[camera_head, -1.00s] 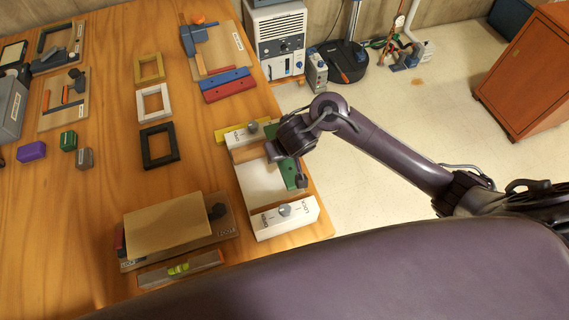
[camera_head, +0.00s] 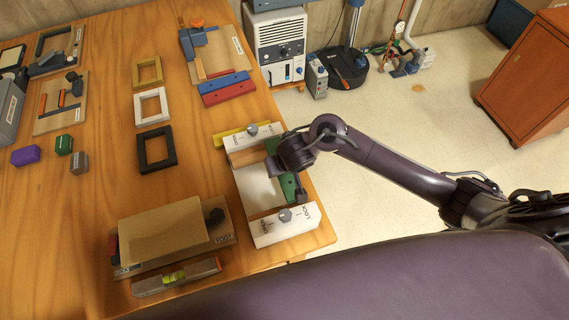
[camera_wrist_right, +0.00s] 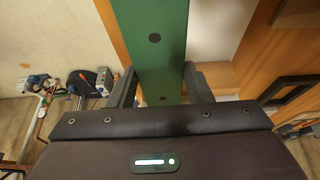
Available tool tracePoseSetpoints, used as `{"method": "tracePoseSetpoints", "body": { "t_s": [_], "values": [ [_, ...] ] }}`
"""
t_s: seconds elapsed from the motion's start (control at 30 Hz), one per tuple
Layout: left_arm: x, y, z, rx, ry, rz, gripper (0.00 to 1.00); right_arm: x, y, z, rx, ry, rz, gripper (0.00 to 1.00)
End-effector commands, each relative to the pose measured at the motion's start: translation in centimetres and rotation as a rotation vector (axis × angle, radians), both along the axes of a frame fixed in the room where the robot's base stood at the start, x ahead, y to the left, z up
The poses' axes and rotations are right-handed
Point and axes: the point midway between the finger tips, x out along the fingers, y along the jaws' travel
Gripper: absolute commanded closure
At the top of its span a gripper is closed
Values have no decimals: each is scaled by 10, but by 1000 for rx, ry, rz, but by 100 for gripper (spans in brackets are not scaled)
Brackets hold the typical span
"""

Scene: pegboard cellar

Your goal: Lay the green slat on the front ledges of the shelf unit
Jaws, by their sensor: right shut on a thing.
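The shelf unit (camera_head: 258,190) stands at the table's right edge in the head view, with white end blocks that carry grey knobs and LOCK labels. The green slat (camera_head: 288,187) is over the unit's right side, running between the two end blocks. My right gripper (camera_head: 280,164) is shut on the slat. In the right wrist view the slat (camera_wrist_right: 155,50), with dark round holes, passes between the two fingers. The gripper and arm hide part of the slat and the far block. I cannot tell whether the slat touches the ledges. My left gripper is not in view.
A yellow strip (camera_head: 229,137) lies behind the far block. Black (camera_head: 156,149), white (camera_head: 152,106) and yellow (camera_head: 147,71) frames lie left of the unit. A tan box (camera_head: 165,235) and a level (camera_head: 176,277) are at the near side. Bare floor lies right of the table.

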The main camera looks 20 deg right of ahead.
Motion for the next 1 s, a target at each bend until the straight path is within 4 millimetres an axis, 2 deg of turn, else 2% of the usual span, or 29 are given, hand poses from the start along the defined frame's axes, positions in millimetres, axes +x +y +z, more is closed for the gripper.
{"method": "tracePoseSetpoints", "body": {
  "t_s": [0.07, 0.1, 0.27, 0.53, 0.63, 0.77, 1.0],
  "values": [
    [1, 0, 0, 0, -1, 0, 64, 0, 0, 0, 0, 0, 0, 80],
    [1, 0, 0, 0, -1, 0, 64, 0, 0, 0, 0, 0, 0, 54],
    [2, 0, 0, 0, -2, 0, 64, 0, 0, 0, 0, 0, 0, 33],
    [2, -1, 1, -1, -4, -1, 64, 0, 0, 0, 0, 0, 0, 33],
    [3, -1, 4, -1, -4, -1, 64, 1, 0, 7, 0, -1, 0, 33],
    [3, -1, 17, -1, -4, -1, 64, -5, 1, 28, 2, 0, 2, 33],
    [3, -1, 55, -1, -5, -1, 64, -26, 1, 83, 4, 1, 1, 33]
  ]
}}
